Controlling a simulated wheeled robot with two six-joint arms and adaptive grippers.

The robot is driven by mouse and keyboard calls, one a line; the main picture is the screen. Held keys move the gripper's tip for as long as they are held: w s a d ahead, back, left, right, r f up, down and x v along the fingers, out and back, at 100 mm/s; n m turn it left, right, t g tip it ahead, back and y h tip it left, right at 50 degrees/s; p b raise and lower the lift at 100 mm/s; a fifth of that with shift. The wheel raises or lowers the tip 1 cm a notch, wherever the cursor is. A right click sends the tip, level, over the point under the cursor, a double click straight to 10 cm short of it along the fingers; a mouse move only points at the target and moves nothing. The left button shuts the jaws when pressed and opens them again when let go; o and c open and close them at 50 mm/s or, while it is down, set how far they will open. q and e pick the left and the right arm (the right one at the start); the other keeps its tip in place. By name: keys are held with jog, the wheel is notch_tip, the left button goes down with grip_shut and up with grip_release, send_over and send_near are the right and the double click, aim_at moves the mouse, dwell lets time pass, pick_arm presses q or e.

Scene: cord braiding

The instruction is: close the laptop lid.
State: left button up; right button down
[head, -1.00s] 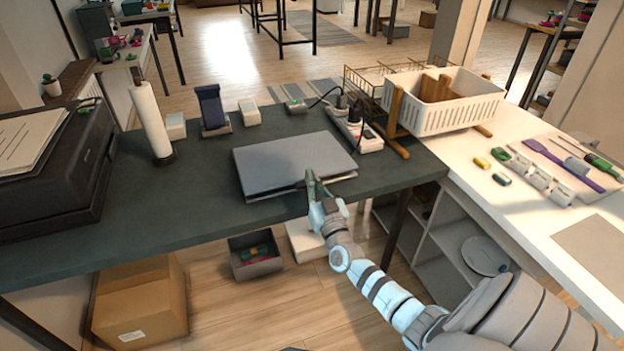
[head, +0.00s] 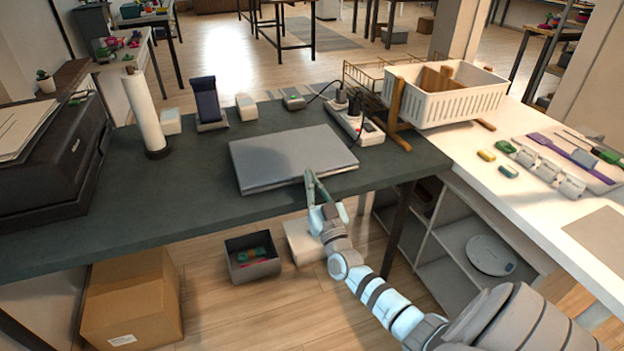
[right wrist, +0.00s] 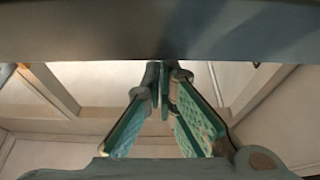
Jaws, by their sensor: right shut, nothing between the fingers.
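The grey laptop (head: 290,157) lies on the dark desk, close to its front edge. Its lid is down, flat or nearly flat on the base; I see no clear gap along the front. My right gripper (head: 311,177) is at the laptop's front edge, right of its middle, fingers shut and empty. Whether the fingertips touch the laptop I cannot tell. In the right wrist view the fingers (right wrist: 162,72) come together just below a wide dark band that hides what lies beyond. My left gripper is not in view.
A power strip (head: 355,125) with plugs and cables sits behind the laptop at the right. A white basket (head: 450,105) stands farther right. A phone-like stand (head: 208,105), a paper roll (head: 146,115) and a printer (head: 50,155) are to the left. The desk left of the laptop is clear.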

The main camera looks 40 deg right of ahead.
notch_tip(320, 180, up, 4)
jog(key=p, duration=0.3)
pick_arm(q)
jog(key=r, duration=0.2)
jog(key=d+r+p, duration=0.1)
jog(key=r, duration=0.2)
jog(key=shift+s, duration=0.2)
pick_arm(e)
jog(key=v, duration=1)
